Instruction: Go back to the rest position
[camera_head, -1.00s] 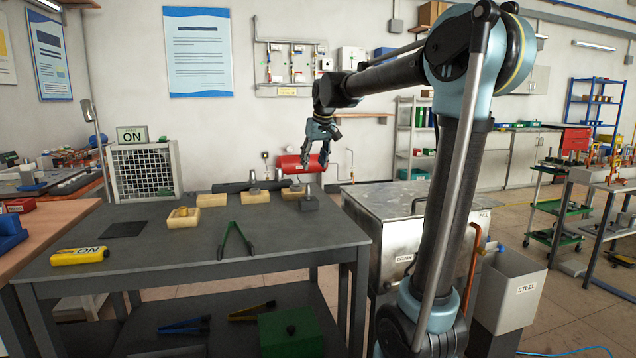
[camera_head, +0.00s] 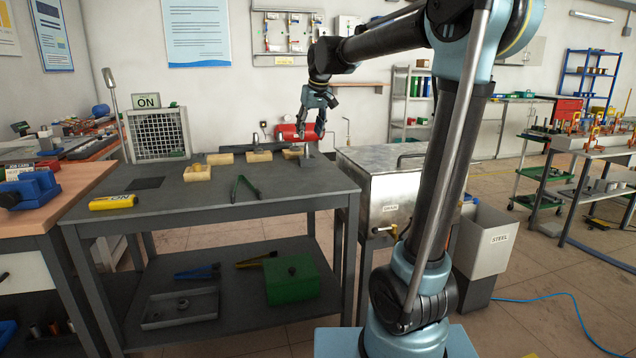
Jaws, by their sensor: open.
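My gripper (camera_head: 312,128) hangs below my raised arm with its fingers pointing down. It is open, with nothing visible between its fingers. It appears above the back right part of the grey workbench (camera_head: 265,208). A small dark grey block (camera_head: 313,158) with an upright pin stands on the bench below the fingers, and a gap seems to lie between them.
A metal tank (camera_head: 392,190) and a STEEL bin (camera_head: 495,243) stand to the right. A green box (camera_head: 292,279) sits on the lower shelf.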

